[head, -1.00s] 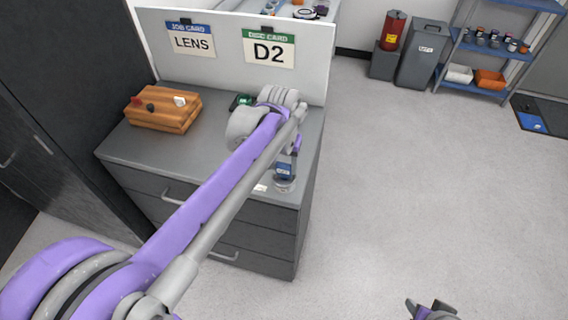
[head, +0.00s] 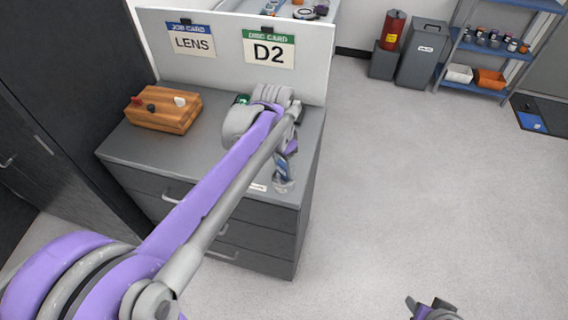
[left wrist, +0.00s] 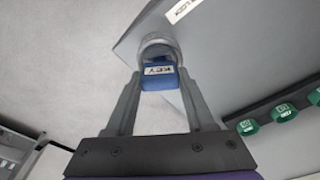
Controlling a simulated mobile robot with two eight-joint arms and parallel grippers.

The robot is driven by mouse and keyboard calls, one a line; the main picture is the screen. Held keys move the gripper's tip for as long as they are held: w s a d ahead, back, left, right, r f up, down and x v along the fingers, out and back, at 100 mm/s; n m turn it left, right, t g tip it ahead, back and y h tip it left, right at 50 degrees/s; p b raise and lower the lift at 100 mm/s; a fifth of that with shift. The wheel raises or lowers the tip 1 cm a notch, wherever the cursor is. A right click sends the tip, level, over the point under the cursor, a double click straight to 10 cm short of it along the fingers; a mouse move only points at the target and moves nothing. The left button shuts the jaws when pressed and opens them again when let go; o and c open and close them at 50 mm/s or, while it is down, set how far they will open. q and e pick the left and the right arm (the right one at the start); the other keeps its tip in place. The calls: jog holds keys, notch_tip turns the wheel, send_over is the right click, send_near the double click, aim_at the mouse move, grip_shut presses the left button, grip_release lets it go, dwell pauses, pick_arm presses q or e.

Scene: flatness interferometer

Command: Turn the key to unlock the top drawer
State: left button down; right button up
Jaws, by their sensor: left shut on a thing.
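The key has a blue head with a white KEY label (left wrist: 158,72) in the left wrist view. My left gripper (left wrist: 158,50) is shut on it, a finger on each side. In the head view, the left gripper (head: 284,183) is at the front right of the grey cabinet's top, with the blue key head (head: 282,166) tilted. The key's tip and the keyhole are hidden. A partly cut LOCK label (left wrist: 183,9) is beside the gripper. The top drawer (head: 150,186) looks closed. My right gripper (head: 431,307) is partly in view at the bottom edge, away from the cabinet.
A wooden block (head: 163,112) with small pieces stands on the cabinet top's left. A white panel (head: 225,60) with LENS and D2 cards stands behind. Green round pieces (left wrist: 283,112) sit in a dark rack near the left gripper.

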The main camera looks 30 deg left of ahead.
pick_arm(q)
jog(key=m, duration=0.3)
dwell(0.4)
jog(key=m, duration=0.3)
jog(key=shift+g+h, duration=0.3)
jog(key=shift+m, duration=0.4)
jog(key=m, duration=0.3)
jog(key=shift+p, duration=0.3)
